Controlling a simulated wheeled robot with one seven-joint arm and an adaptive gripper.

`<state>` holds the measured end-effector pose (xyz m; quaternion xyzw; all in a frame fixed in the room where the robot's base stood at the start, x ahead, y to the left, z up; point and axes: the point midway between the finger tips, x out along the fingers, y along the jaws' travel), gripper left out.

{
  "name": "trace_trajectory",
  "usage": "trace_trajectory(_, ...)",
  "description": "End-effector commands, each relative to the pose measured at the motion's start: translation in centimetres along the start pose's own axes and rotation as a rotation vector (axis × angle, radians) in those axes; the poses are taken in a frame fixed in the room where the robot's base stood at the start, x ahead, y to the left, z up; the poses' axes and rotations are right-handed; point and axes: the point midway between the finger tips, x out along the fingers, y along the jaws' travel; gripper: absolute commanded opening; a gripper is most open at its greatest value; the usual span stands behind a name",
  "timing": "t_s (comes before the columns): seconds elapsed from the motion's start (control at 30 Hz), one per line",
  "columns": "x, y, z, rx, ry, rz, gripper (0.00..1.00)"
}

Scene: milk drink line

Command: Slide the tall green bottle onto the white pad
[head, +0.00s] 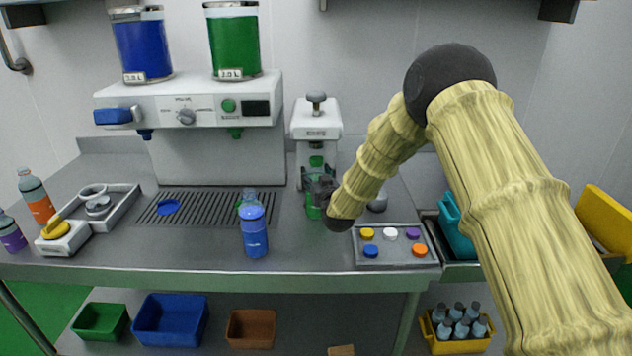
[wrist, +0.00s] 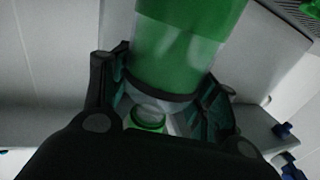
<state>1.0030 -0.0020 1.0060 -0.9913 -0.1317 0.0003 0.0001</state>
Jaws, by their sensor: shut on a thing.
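The tall green bottle (head: 314,206) stands on the counter in front of the white press-like machine (head: 316,120). My gripper (head: 322,190) is shut on it, reaching in from the right. In the wrist view the green bottle (wrist: 185,50) fills the upper middle, and the dark fingers of my gripper (wrist: 165,95) lie on both sides of it. A small round part with a green ring (wrist: 148,118) shows between the fingers. My gripper and arm hide part of the bottle in the head view. I cannot make out the white pad clearly in either view.
A grey tray of coloured caps (head: 372,255) lies to the right. A dark slotted grate (head: 190,207) is further left.

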Motion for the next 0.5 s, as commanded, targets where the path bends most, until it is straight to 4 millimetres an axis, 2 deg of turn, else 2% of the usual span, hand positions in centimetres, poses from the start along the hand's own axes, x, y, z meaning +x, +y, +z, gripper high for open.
trace_trajectory(0.5, 0.42, 0.1, -0.12, 0.0, 0.002, 0.0, 0.16)
